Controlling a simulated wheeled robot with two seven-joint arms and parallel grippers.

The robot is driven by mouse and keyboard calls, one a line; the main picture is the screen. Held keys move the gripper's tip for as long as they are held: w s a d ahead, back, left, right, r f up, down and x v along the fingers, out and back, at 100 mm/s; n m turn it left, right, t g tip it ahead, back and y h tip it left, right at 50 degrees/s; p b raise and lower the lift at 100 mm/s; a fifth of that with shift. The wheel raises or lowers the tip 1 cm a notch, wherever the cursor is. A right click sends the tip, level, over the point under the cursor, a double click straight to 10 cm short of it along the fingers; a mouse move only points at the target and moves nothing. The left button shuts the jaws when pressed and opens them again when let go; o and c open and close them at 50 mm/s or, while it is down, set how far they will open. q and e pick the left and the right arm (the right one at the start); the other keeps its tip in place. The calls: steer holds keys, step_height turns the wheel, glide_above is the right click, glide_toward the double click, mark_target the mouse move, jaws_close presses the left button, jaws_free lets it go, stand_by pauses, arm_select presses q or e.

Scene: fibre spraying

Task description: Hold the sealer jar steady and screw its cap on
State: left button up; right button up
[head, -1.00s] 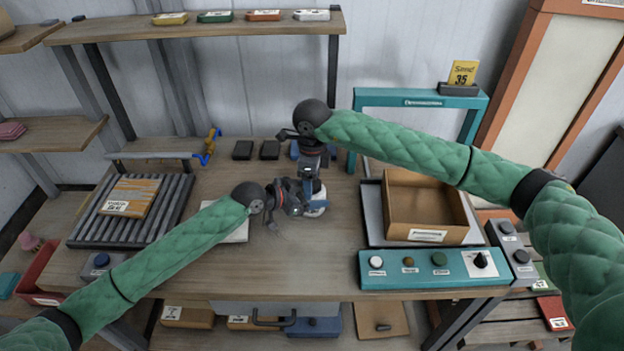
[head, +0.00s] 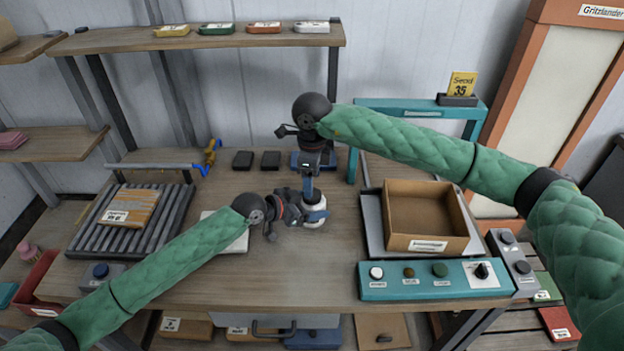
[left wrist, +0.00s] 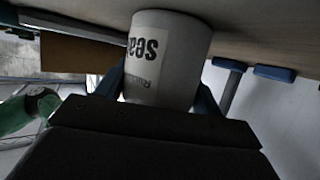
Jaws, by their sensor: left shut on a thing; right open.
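The white sealer jar (head: 313,223) stands on the workbench, mostly covered from above by my grippers. In the left wrist view the jar (left wrist: 168,55) shows upside down, with part of its label readable. My left gripper (head: 315,213) is shut around the jar from the left, with a blue finger on either side of it in the wrist view. My right gripper (head: 313,187) is open and points down just above the jar. Its fingertips are small and partly hidden, so I cannot tell whether it touches anything. I cannot make out the cap.
An open cardboard box (head: 424,241) sits on a tray to the right, behind a teal button panel (head: 434,280). A roller rack with a parcel (head: 129,206) is at left.

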mark_target(312, 207)
steer(key=r+n, duration=0.1)
steer(key=n, duration=0.1)
steer(key=r+n, duration=0.1)
steer(key=n, duration=0.1)
steer(key=r+n, duration=0.1)
steer(key=n, duration=0.1)
steer(key=shift+w+d+r, duration=0.25)
steer(key=shift+d+r, duration=0.05)
steer(key=shift+d, duration=0.05)
steer(key=n, duration=0.2)
steer(key=shift+s+a+n, duration=0.2)
steer(key=shift+n, duration=0.2)
steer(key=shift+a+n, duration=0.15)
steer(key=shift+n, duration=1.25)
steer(key=shift+f, duration=0.2)
steer(key=shift+f, duration=3.9)
